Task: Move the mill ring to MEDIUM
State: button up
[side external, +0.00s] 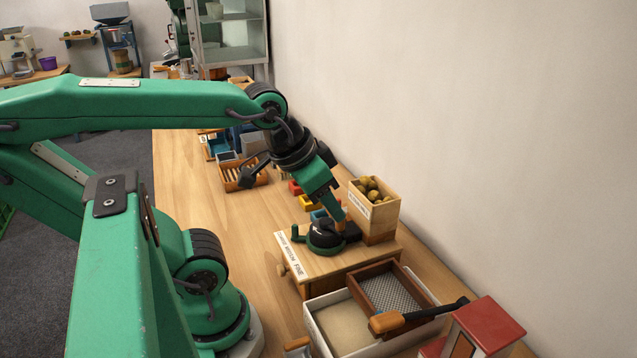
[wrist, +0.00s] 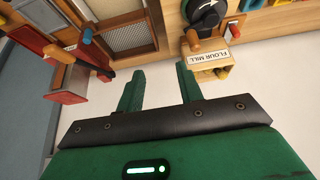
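The mill (side external: 330,268) is a wooden box with a drawer knob at its left, near the front of the bench. On its top is a round black part with a green ring (side external: 323,246). A green tab (side external: 297,235) sticks out left, nearer the far end of the COARSE MEDIUM FINE strip (side external: 290,256). My gripper (side external: 340,212) comes down over the ring's far side, next to an orange handle; contact cannot be told. In the wrist view my gripper (wrist: 160,69) has its fingers apart with nothing between them. The black dial (wrist: 205,12) and FLOUR MILL plate (wrist: 206,56) show beyond the right finger.
A wooden box of chestnuts (side external: 385,213) stands right behind the mill. A sieve (side external: 390,290), a white tray (side external: 312,318) and a red-topped box (side external: 490,322) lie in front. A slatted rack (side external: 240,178) and small coloured blocks stand further back. The bench is bare at left.

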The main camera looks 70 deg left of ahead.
jog(key=shift+c, duration=0.3)
jog(key=shift+c, duration=1.2)
jog(key=n+g, duration=0.6)
jog(key=n, duration=0.1)
send_over(295, 225)
notch_tip(295, 225, down, 6)
jog(key=shift+f, duration=0.15)
jog(key=shift+f, duration=0.1)
jog(key=shift+f, duration=3.85)
